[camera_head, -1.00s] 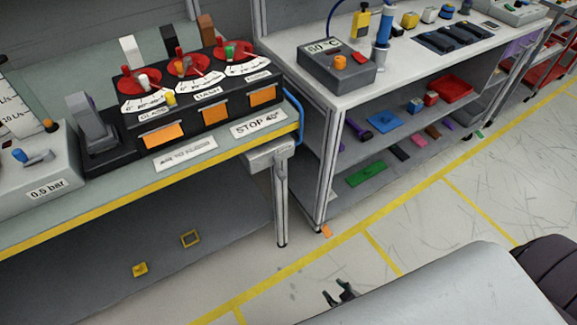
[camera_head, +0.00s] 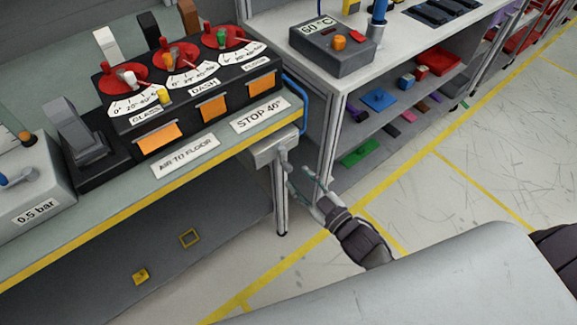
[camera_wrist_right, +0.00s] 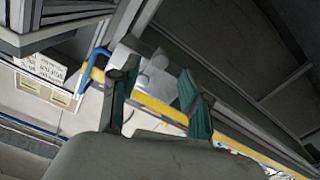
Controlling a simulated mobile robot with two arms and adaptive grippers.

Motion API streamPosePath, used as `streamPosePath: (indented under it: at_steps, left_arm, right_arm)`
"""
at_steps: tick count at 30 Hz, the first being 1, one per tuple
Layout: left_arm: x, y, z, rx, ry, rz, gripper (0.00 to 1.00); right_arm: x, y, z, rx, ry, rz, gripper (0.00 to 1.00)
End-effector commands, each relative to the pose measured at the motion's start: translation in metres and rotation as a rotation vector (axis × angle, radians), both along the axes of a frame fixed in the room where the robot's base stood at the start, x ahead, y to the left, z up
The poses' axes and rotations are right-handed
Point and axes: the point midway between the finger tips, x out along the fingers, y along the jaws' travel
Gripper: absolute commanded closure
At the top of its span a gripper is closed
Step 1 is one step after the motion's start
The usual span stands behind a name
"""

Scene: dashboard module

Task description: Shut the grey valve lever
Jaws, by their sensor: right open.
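A grey box (camera_head: 272,152) is fixed under the front right corner of the dashboard table, with a small light grey lever part (camera_head: 285,162) at its right side. I take this for the grey valve lever; its exact position is hard to tell. The box and lever also show between the fingers in the wrist view (camera_wrist_right: 150,72). My right gripper (camera_head: 299,181) is open and empty, just right of and below the lever, seemingly apart from it. Its two green-padded fingers (camera_wrist_right: 160,105) show spread in the wrist view. My left gripper is not in view.
The dashboard module (camera_head: 190,95) with red dials stands on the table, a dark grey lever block (camera_head: 75,130) to its left. A blue tube handle (camera_head: 300,105) curves at the table's corner. A shelf unit (camera_head: 335,140) stands close on the right. The floor in front is open.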

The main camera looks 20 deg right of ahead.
Motion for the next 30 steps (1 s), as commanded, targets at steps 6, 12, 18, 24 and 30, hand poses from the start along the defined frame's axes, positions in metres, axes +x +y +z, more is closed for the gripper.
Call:
streamPosePath:
  at_steps: [6,12,18,24,30]
  left_arm:
    - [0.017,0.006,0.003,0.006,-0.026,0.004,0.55]
    - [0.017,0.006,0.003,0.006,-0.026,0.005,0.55]
    - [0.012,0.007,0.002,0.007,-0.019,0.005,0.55]
    - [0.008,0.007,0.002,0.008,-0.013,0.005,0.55]
    - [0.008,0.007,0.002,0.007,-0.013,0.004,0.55]
  right_arm:
    - [0.035,0.013,0.000,0.001,0.000,-0.001,0.53]
    - [0.048,0.018,-0.001,0.000,0.002,0.000,0.53]
    - [0.049,0.018,-0.001,0.000,0.003,0.000,0.53]
    - [0.049,0.018,-0.001,0.000,0.002,0.000,0.72]
    - [0.049,0.018,-0.001,0.000,0.002,0.000,1.00]
